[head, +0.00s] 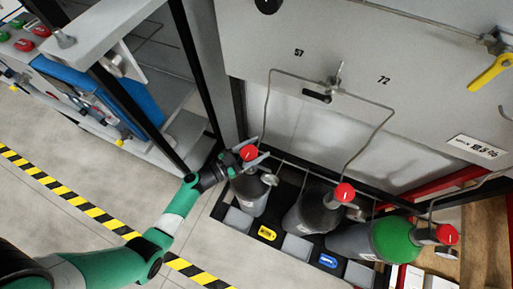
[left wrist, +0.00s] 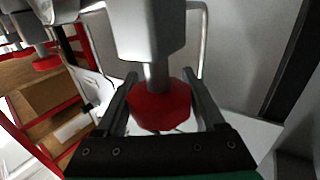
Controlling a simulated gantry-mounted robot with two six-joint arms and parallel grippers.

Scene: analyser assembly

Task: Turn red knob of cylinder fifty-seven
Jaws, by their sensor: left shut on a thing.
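The red knob (head: 249,153) tops the leftmost grey cylinder (head: 250,192), which stands below the panel label 57 (head: 298,53). My left gripper (head: 252,158) reaches it from the left and is shut on this knob. In the left wrist view the red knob (left wrist: 160,106) sits between the two dark fingers (left wrist: 160,102), with a grey valve body (left wrist: 147,30) beyond it. My right gripper is in neither view.
A second grey cylinder with a red knob (head: 344,192) and a green-shouldered cylinder (head: 392,240) stand to the right. Thin pipes (head: 268,105) run up to the grey panel. A blue-fronted bench stands at the left. The striped floor (head: 60,188) is open.

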